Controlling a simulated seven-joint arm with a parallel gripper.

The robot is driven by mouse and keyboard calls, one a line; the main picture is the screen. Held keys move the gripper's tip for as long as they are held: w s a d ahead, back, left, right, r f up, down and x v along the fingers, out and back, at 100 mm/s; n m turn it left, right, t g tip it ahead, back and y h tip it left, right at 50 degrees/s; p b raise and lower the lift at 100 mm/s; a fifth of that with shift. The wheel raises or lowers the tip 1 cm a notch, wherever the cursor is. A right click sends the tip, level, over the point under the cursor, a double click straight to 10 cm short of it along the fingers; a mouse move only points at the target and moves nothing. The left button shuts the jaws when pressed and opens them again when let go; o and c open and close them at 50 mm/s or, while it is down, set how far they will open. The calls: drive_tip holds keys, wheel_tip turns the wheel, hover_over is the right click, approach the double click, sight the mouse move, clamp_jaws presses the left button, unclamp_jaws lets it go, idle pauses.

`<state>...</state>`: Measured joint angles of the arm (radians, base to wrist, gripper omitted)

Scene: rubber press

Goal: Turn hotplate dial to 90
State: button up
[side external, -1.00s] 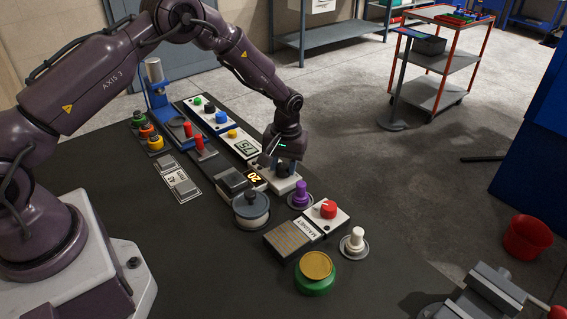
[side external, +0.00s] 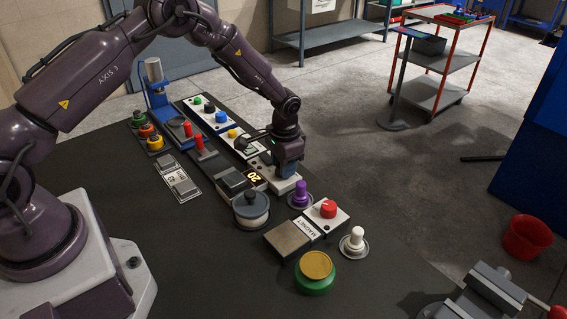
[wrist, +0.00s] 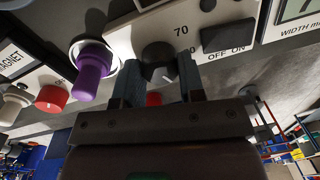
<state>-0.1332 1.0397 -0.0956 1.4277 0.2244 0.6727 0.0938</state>
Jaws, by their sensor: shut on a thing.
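The black hotplate dial (wrist: 158,54) is round and sits on a white panel (wrist: 215,62) with a printed "70" and a partly hidden number beside it. A white pointer mark shows on the dial, low and right in the wrist view. My gripper (wrist: 156,75) has one finger on each side of the dial and is shut on it. In the side view my gripper (side external: 289,168) points down over the white dial base (side external: 282,187), and the dial is hidden there. The small display (side external: 255,177) beside it reads 20 in yellow digits.
A purple knob (side external: 301,194) stands close beside the dial. A red magnet dial (side external: 328,208), a white knob (side external: 352,243) and a green-and-gold button (side external: 315,272) are nearer the camera. A black ON/OFF switch (wrist: 229,36) is on the panel. Bare table lies in front.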

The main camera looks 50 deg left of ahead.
drive_tip(key=shift+m, duration=0.9)
drive_tip(key=o, duration=0.9)
drive_tip(key=r, duration=1.3)
drive_tip(key=shift+s+d, duration=0.15)
drive_tip(key=shift+d, duration=0.2)
